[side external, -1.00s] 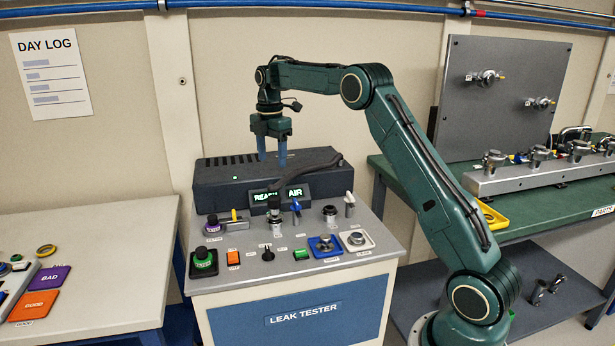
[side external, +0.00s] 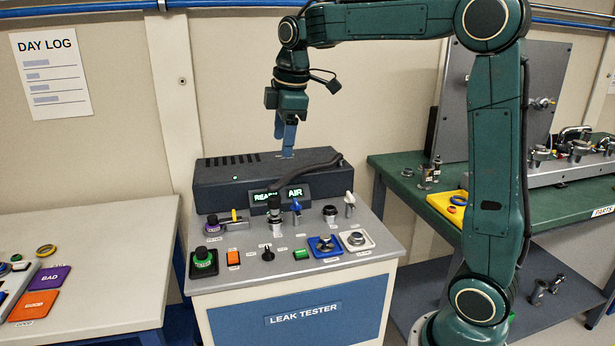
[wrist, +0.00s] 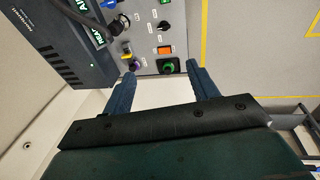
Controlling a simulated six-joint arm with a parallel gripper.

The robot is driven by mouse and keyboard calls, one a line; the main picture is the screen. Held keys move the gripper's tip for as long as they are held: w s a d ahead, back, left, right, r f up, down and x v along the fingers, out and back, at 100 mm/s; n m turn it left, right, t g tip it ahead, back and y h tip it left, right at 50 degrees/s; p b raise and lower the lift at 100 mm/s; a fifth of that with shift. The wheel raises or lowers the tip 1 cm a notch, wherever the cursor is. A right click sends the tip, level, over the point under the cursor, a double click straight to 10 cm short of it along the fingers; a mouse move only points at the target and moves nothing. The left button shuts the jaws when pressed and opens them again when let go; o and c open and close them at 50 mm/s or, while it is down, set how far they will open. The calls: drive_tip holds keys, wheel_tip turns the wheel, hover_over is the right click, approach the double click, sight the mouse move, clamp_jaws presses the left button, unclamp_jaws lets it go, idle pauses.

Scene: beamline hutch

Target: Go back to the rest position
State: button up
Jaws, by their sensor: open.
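My gripper (side external: 285,138) points down in the side external view, above and behind the leak tester's console in the picture. In the wrist view its two blue fingers (wrist: 161,78) stand wide apart with nothing between them. The leak tester (side external: 294,305) has a dark display box (side external: 222,184) reading "READY" and "AIR" in green. Its grey panel (side external: 225,270) carries several knobs and buttons. In the side external view the fingers overlap each other, and they appear clear of the box top.
A side table (side external: 110,255) at left holds purple "BAD" (side external: 52,279) and orange "GOOD" (side external: 34,305) pads. A green bench (side external: 565,205) at right holds a yellow tray (side external: 446,207) and metal fittings. A blue pipe (side external: 80,8) runs along the wall above.

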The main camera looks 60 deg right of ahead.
drive_tip(key=s+a+f+m+t, duration=0.1)
drive_tip(key=s+a+f+m, duration=0.1)
drive_tip(key=s, duration=0.5)
drive_tip(key=s+a+f+m+t, duration=0.1)
drive_tip(key=s+a+m, duration=0.3)
drive_tip(key=s, duration=0.4)
drive_tip(key=s+a+f+m+t, duration=0.1)
drive_tip(key=s+a+f+m, duration=0.2)
drive_tip(key=s, duration=0.5)
drive_tip(key=shift+s+a+y, duration=0.2)
drive_tip(key=shift+y, duration=0.1)
drive_tip(key=shift+o, duration=0.5)
